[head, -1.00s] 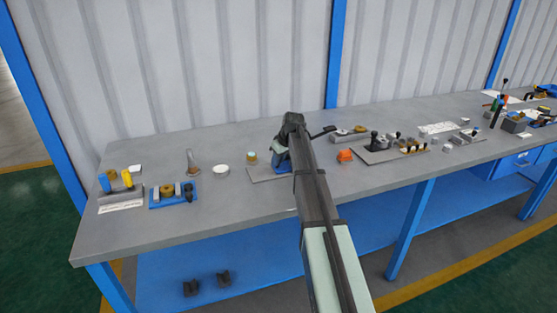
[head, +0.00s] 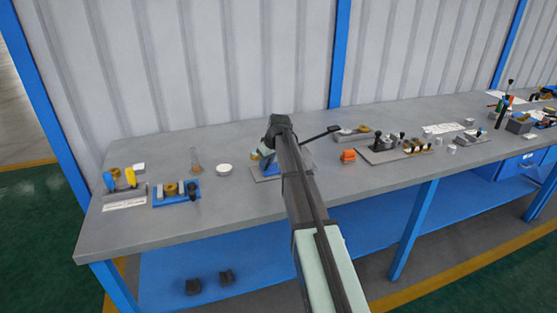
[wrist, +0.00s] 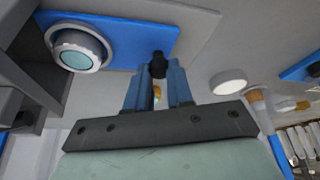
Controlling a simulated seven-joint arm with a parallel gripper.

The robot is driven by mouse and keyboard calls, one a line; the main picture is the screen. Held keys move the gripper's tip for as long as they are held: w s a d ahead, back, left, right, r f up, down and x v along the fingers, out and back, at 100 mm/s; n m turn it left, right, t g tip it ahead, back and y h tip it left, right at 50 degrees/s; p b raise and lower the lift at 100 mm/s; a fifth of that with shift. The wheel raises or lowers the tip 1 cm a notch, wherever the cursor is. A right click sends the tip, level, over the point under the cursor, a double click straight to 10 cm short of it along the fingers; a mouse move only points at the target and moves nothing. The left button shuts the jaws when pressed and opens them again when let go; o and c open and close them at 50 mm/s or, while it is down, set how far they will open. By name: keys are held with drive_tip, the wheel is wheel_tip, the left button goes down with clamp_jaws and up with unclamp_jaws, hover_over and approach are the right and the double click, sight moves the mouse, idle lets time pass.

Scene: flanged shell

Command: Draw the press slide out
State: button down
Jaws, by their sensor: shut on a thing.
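In the wrist view, my gripper (wrist: 158,74) has its two blue fingers closed around a small black knob (wrist: 158,60) at the edge of a blue plate (wrist: 120,32). A round grey ring with a teal face (wrist: 78,50) sits on the same plate, left of the knob. In the head view, my arm covers most of the press. Its grey base plate (head: 263,178) and a blue part (head: 268,164) show beside the arm, and a black lever (head: 322,133) sticks out to the right. How far the slide is out is hidden.
A white round piece (head: 224,170) lies left of the press; it also shows in the wrist view (wrist: 228,81). A brush-like tool (head: 195,162) and a blue tray of parts (head: 177,192) are farther left. An orange block (head: 348,156) stands to the right. The bench front is clear.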

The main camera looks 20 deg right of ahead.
drive_tip(key=a, duration=0.4)
drive_tip(key=shift+a, duration=0.1)
drive_tip(key=c, duration=1.3)
unclamp_jaws()
drive_tip(key=shift+s+r, duration=0.1)
drive_tip(key=shift+r, duration=0.2)
drive_tip(key=v, duration=1.3)
drive_tip(key=shift+s, duration=0.15)
